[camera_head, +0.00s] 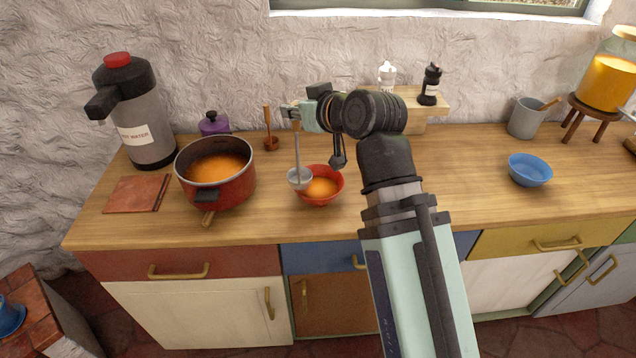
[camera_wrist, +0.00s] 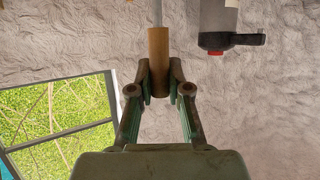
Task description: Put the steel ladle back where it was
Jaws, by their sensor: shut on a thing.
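The steel ladle (camera_head: 298,155) hangs nearly upright from my gripper (camera_head: 291,112). Its round cup is at the left rim of a red bowl (camera_head: 335,199) that holds orange soup; I cannot tell whether they touch. In the wrist view, my gripper (camera_wrist: 159,78) is shut on the ladle's wooden handle (camera_wrist: 158,48), with a finger on each side.
A hot water flask (camera_head: 146,125), a terracotta tile (camera_head: 135,194), a purple lidded pot (camera_head: 213,125) and a small wooden piece with an upright handle (camera_head: 271,143) stand nearby. Shakers sit on a wooden shelf (camera_head: 437,103) behind my arm. A blue bowl (camera_head: 529,171) is right, with free counter before it.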

